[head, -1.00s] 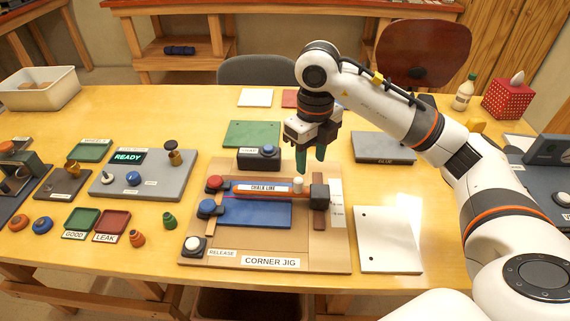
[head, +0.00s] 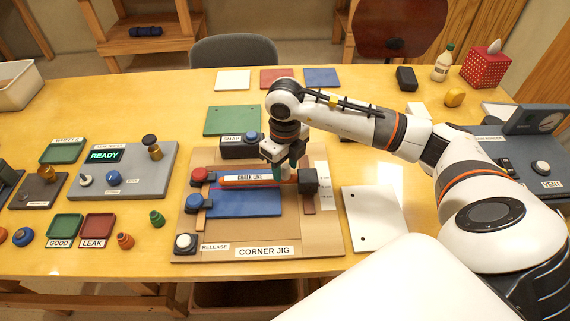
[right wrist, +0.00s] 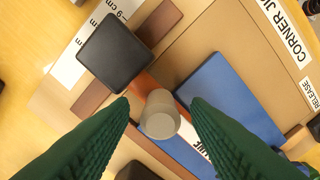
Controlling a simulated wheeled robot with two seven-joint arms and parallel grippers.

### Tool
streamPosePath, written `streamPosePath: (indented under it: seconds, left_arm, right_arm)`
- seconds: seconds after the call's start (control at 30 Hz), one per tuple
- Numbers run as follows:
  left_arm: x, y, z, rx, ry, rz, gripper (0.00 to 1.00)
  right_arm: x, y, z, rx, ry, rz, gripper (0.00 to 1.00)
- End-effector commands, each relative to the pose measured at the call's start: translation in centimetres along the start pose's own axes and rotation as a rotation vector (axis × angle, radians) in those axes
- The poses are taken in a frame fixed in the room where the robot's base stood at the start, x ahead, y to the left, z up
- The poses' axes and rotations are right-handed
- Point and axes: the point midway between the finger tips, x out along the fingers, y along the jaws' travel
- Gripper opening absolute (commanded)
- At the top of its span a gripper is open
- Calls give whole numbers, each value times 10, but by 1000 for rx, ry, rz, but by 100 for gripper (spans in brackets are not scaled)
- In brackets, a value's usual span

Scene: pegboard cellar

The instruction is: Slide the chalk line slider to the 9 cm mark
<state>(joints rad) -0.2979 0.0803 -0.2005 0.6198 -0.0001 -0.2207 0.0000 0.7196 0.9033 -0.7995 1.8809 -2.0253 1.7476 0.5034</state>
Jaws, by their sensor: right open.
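The chalk line slider is an orange bar labelled CHALK LINE (head: 243,180) on the corner jig (head: 330,240), with a black block (head: 308,183) at its right end. The block sits across a brown rail and also shows in the right wrist view (right wrist: 115,52). A pale round knob (right wrist: 160,113) stands on the bar near the block. My right gripper (head: 284,174) is open over the knob. In the right wrist view its green fingers lie on either side of the knob, with gaps. A white scale strip (right wrist: 82,55) with cm marks lies beside the block. My left gripper is out of view.
A blue plate (head: 245,204) lies on the jig below the bar. Red (head: 199,175) and blue knobs stand at the bar's left, and the SNAP box (head: 240,147) behind it. A white plate (head: 375,218) lies right of the jig.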

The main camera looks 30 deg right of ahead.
Motion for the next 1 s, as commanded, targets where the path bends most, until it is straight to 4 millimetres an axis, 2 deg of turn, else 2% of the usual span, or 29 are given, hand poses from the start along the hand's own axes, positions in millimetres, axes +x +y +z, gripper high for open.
streamPosePath:
  seconds: [0.1, 0.37, 0.4, 0.67, 1.0]
  left_arm:
    - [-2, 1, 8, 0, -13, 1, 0]
    - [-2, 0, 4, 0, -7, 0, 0]
    - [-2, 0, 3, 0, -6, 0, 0]
    - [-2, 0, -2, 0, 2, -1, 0]
    - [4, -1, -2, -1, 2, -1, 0]
  right_arm:
    - [7, 0, 0, -1, -2, 1, 43]
    - [9, 0, 0, -1, 0, 1, 43]
    - [9, 0, 0, -1, 0, 1, 42]
    - [8, 0, 0, -1, 0, 1, 0]
    - [10, -6, 6, -2, -1, 1, 0]
